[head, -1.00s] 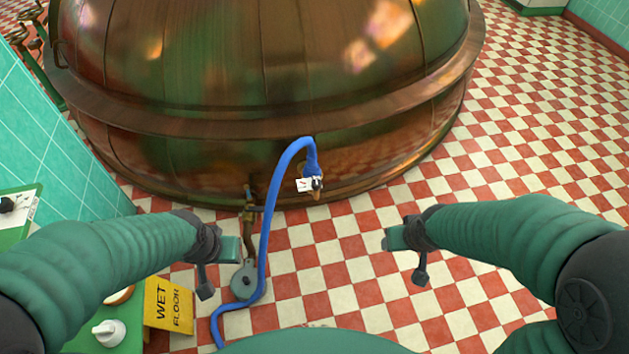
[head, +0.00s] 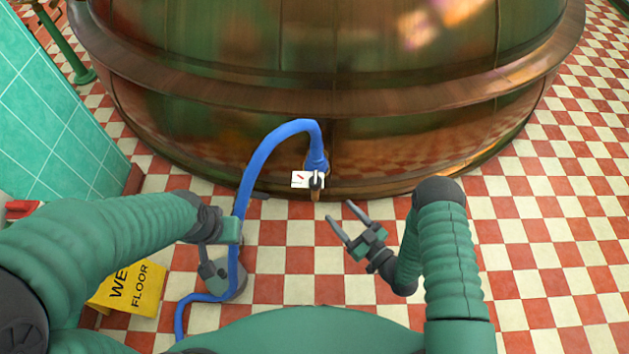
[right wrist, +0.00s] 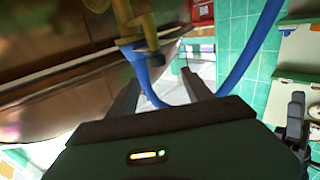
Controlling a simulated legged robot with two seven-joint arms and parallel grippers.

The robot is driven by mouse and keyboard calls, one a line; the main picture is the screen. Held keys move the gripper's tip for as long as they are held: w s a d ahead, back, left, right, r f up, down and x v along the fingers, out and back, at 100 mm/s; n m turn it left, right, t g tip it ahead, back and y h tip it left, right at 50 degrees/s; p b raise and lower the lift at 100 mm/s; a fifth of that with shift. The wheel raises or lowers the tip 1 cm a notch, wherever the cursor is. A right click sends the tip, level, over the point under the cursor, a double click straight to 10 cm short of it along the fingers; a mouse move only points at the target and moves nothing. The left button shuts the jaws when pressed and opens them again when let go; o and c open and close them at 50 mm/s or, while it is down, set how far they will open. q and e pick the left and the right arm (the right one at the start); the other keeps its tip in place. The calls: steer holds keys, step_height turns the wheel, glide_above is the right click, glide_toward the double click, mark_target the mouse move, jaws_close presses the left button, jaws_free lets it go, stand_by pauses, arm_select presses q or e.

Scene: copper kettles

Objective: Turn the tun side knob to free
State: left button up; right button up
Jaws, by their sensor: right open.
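The copper tun (head: 330,145) fills the back of the head view. Low on its front, a small dark knob (head: 315,183) sits beside a white label (head: 301,179) with a red mark. A blue hose (head: 262,150) joins just above it. My right gripper (head: 341,211) is open and empty, slightly right of and in front of the knob, apart from it. In the right wrist view, brass pipework (right wrist: 140,35) and the hose show beyond the open fingers (right wrist: 160,78). The knob's setting is too small to read. My left gripper (head: 222,236) is near the hose; its fingers are unclear.
A yellow wet floor sign (head: 130,288) stands at lower left. A green tiled wall (head: 50,120) closes the left side. The floor to the right is open.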

mark_target(320, 188)
steer(key=b+x, duration=0.1)
steer(key=x, duration=0.5)
steer(key=b+x, duration=0.1)
steer(key=x, duration=0.6)
steer(key=shift+w+d+f+b, duration=0.15)
steer(key=shift+w+f+b, duration=0.1)
steer(key=shift+w+b, duration=0.1)
steer(key=shift+w+a, duration=0.2)
steer(key=shift+a, duration=0.15)
steer(key=shift+d, duration=0.1)
steer(key=c, duration=0.5)
jaws_close()
